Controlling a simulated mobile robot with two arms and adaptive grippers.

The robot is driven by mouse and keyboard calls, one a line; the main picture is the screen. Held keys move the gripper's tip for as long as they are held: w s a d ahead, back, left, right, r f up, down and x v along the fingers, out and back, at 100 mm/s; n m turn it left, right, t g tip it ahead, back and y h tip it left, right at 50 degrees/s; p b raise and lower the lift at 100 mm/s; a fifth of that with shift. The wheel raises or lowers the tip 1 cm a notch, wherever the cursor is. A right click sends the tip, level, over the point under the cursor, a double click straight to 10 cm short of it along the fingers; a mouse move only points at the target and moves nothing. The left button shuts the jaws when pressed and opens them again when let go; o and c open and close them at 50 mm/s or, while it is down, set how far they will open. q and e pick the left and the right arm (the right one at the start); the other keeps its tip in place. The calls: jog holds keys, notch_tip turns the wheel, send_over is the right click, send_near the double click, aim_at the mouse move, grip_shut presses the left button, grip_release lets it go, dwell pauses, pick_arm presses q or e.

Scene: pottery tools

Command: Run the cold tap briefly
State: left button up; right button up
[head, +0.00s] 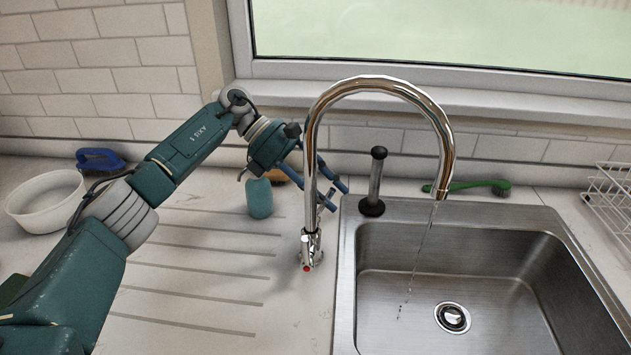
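The chrome tap (312,140) stands on the counter just left of the sink, its tall neck arching over the basin. A thin, broken stream of water (421,250) falls from its spout into the sink (480,265). A red mark shows low on the tap's base. My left gripper (338,197) reaches in behind the tap neck, its two blue fingers apart near a small chrome lever (325,200) on the far side. The neck hides part of the fingers, so I cannot tell whether they touch the lever. My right gripper is out of view.
A teal container (259,198) stands below my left gripper. A dark-topped cylinder (375,180) stands behind the sink, beside a green brush (482,186). A white bowl (45,200) and blue brush (99,160) sit left; a wire rack (612,200) sits right.

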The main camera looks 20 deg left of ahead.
pick_arm(q)
jog(key=v, duration=1.1)
jog(key=shift+a+r, duration=0.2)
jog(key=shift+a, duration=0.05)
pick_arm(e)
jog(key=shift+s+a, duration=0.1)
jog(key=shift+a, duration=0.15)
